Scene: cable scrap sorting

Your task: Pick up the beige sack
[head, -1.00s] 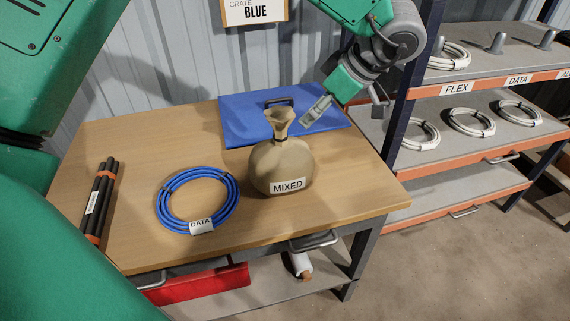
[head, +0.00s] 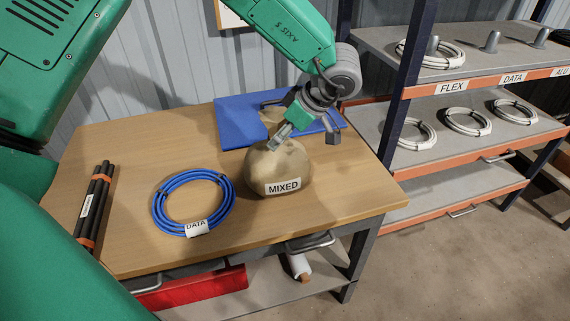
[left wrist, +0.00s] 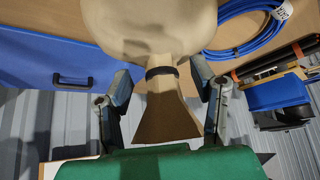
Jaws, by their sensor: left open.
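The beige sack (head: 292,172) stands on the wooden table with its label MIXED facing me. In the head view my left gripper (head: 279,137) is at the sack's top and hides much of its neck. In the left wrist view my left gripper (left wrist: 161,84) is open, with one finger on each side of the sack's neck (left wrist: 165,110), near its dark tie (left wrist: 161,71). Gaps show between the fingers and the neck. My right gripper is not in view.
On the table (head: 130,235) are a blue cable coil (head: 161,207) labelled DATA, black rods (head: 96,205) with orange bands, and a blue flat lid or case (head: 235,123) behind the sack. A shelf rack (head: 440,94) with white coils stands right. Bare tabletop lies in front.

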